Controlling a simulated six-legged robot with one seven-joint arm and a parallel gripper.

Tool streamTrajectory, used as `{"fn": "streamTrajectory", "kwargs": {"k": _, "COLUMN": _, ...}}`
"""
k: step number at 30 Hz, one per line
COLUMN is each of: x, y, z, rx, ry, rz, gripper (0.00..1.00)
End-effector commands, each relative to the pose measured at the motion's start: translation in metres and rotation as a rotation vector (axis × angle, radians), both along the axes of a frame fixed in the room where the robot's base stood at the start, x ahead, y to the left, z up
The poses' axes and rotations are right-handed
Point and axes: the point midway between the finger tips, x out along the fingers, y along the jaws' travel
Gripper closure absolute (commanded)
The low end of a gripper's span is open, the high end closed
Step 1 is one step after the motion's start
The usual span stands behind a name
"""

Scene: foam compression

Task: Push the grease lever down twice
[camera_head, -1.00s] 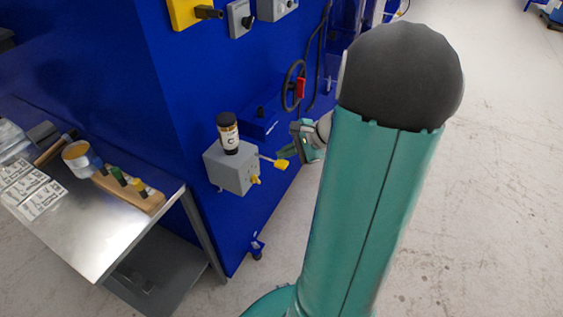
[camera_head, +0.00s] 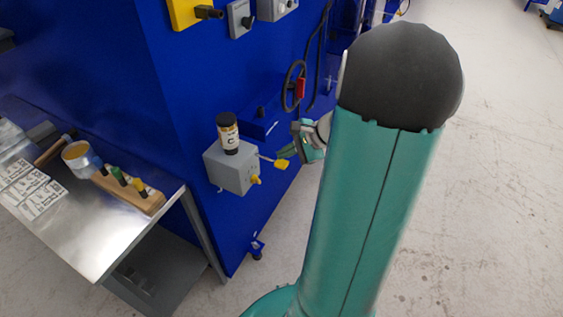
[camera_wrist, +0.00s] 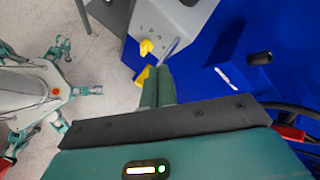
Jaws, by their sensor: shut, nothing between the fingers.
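The grease lever is a thin rod with a yellow end pad (camera_head: 282,164), sticking out to the right from a grey box (camera_head: 230,174) on the blue machine side. A black cartridge with a pale label (camera_head: 228,135) stands upright on the box. My gripper (camera_head: 287,153) is shut and empty, its green fingers just above the yellow pad. In the wrist view, the fingertips (camera_wrist: 158,74) partly cover the rod, and the yellow pad (camera_wrist: 142,75) shows beside them. I cannot tell whether they touch the lever.
A yellow knob (camera_head: 255,180) sits on the box below the lever.

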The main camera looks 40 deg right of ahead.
Motion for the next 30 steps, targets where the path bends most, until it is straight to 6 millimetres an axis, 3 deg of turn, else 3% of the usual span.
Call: {"fn": "streamTrajectory", "kwargs": {"k": 30, "x": 0.0, "y": 0.0, "z": -0.012, "rx": 0.0, "ry": 0.0, "rz": 0.0, "gripper": 1.0}}
